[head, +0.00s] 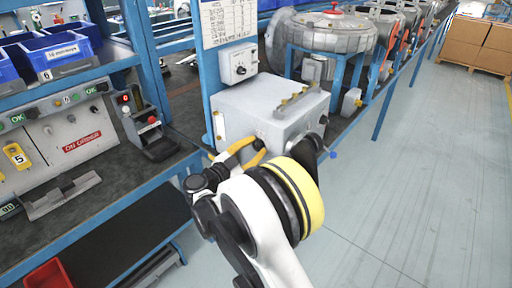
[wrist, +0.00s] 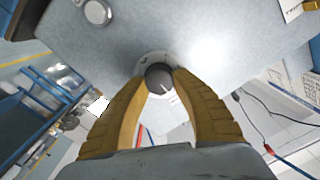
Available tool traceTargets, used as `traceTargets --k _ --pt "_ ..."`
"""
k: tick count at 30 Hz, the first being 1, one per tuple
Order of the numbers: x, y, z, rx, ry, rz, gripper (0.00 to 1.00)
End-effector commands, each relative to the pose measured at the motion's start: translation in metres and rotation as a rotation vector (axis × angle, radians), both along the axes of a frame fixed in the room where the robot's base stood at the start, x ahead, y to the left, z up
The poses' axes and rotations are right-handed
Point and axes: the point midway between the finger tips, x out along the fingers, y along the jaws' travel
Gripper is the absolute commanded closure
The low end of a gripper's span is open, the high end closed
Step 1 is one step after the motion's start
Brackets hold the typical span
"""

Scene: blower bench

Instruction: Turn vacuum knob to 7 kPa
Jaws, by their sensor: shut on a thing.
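A dark round knob (wrist: 159,77) with a pale pointer line sits on a light dial plate on the grey box in the wrist view. My gripper (wrist: 160,82) has its two yellow fingers closed around the knob, one on each side. In the head view my gripper (head: 248,150) reaches the front face of the grey box (head: 265,103), with the knob mostly hidden by the fingers. The dial markings are too small to read, so I cannot tell the setting.
A small white control box (head: 238,64) with a black knob hangs on the blue post above. A black stand with a red button (head: 152,120) is on the bench at left. Blue bins (head: 58,55) sit on the shelf. The floor (head: 420,170) at right is clear.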

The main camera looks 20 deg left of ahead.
Motion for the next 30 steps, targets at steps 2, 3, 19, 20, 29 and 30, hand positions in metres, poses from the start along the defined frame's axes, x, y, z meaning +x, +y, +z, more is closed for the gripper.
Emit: traceTargets --k 2,3,19,20,29,30 --pt "0.0006 -0.0004 0.0003 0.012 -0.006 -0.001 0.98" --pt "0.0006 -0.0004 0.0003 0.02 -0.009 -0.001 0.98" --pt "0.0005 -0.0013 -0.0006 0.373 -0.155 0.0 0.98" --pt "0.0005 -0.0014 -0.0007 0.4 -0.167 0.0 0.98" --pt "0.0004 -0.0017 -0.0014 0.663 -0.276 0.001 0.98" --pt "0.0004 -0.0017 -0.0015 0.698 -0.29 0.001 0.98"
